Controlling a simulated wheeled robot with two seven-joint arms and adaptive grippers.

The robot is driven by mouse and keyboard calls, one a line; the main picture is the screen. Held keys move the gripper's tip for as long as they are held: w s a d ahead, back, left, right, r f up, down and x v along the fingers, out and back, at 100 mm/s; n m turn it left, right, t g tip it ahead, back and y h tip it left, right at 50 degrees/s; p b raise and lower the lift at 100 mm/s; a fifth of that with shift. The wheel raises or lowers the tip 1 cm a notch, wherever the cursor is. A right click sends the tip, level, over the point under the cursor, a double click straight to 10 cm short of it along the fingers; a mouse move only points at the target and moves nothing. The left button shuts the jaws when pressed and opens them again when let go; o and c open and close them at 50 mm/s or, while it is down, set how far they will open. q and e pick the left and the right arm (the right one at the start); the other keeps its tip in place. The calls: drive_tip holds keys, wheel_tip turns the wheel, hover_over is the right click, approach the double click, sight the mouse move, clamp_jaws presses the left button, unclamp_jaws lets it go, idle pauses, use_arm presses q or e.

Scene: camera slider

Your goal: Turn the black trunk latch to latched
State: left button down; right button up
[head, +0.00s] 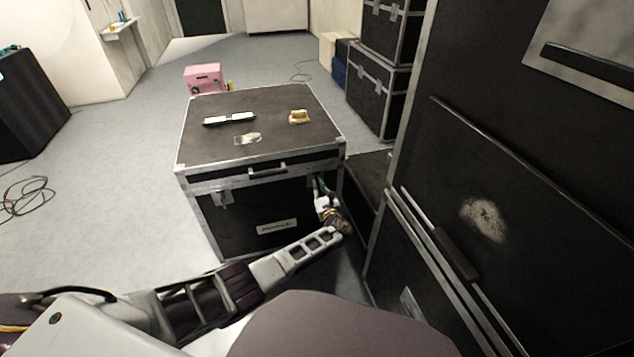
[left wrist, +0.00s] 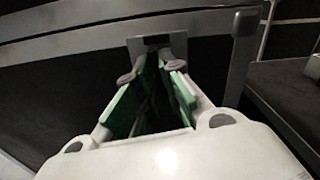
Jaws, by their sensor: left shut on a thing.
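The black trunk (head: 225,226) with silver edges stands on the floor in the middle of the head view, its lid down. My left gripper (head: 318,186) is at the upper right of its front face, just below the lid edge. In the left wrist view my left gripper (left wrist: 152,72), with green finger pads, is shut on the trunk latch (left wrist: 157,41). Only the latch's upper plate shows clearly; the part between the fingers is hidden, so its angle cannot be told. My right gripper is not in view.
A black and white item (head: 229,119) and a yellow item (head: 299,117) lie on the lid. A second latch (head: 222,199) is on the trunk's front left. A tall black case (head: 490,180) stands close at right.

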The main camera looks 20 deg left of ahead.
use_arm(q)
drive_tip(key=shift+s+f+m, duration=0.1)
drive_tip(key=shift+m, duration=0.2)
drive_tip(key=shift+m+p, duration=0.45)
drive_tip(key=shift+m, duration=0.05)
drive_tip(key=c, duration=1.8)
unclamp_jaws()
drive_tip(key=shift+o, duration=0.2)
drive_tip(key=shift+d, duration=0.1)
drive_tip(key=shift+p+v, duration=0.7)
drive_tip(key=shift+v, duration=0.45)
drive_tip(key=shift+p+v, duration=1.1)
drive_tip(key=shift+v, duration=1.2)
